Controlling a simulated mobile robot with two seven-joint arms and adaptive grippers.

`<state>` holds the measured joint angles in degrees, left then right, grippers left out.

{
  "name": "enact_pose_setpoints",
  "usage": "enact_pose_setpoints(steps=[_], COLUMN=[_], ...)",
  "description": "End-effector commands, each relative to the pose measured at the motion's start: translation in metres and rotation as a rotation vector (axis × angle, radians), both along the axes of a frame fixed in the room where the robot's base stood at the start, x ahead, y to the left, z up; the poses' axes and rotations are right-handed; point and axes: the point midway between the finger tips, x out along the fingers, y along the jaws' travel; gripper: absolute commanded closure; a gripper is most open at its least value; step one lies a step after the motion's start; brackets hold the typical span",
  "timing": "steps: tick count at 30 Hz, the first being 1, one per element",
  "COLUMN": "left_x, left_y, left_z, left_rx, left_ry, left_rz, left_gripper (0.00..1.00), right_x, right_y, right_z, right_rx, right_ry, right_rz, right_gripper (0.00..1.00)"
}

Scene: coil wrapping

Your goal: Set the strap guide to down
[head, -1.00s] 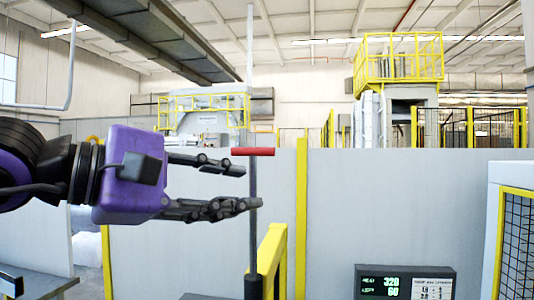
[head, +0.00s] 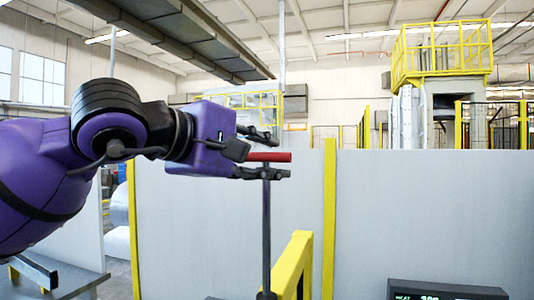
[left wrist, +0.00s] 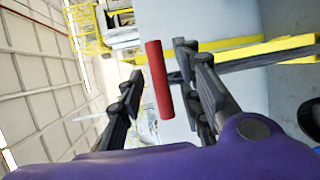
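The strap guide shows as a red crossbar handle (head: 274,157) on top of a dark upright post (head: 266,222). My left gripper (head: 281,155) is open at the handle, with one finger above the bar and one below it in the head view. In the left wrist view the red bar (left wrist: 158,80) lies between the two spread fingers, with gaps visible on both sides. The fingers do not look closed on it. Part of the handle's left end is hidden by the gripper in the head view. My right gripper is not in view.
A yellow rail (head: 292,265) stands just right of the post. A grey partition (head: 430,210) with a yellow upright (head: 329,220) spans behind. A dark display box (head: 445,290) sits at the lower right. The space right of the handle looks free.

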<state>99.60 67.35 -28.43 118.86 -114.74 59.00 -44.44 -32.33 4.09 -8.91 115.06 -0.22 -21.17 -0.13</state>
Motion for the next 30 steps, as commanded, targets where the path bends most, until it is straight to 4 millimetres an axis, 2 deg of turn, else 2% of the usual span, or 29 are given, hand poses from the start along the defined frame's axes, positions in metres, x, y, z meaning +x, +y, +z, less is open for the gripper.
enact_pose_setpoints(steps=[11,18,30], left_x=[0.0058,0.0056,0.0058], left_y=[-0.005,-0.005,-0.0048], left_z=[-0.002,-0.0019,-0.0049], left_rx=[0.0,0.0,-0.002], left_ry=[0.0,0.0,0.001], left_rz=[0.0,0.0,-0.001], left_gripper=[0.67,0.99,1.0], right_x=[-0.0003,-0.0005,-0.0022], right_y=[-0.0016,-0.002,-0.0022], right_z=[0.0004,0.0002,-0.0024], right_rx=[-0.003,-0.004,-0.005], right_ry=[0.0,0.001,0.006], right_rz=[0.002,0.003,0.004], right_gripper=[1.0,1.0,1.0])
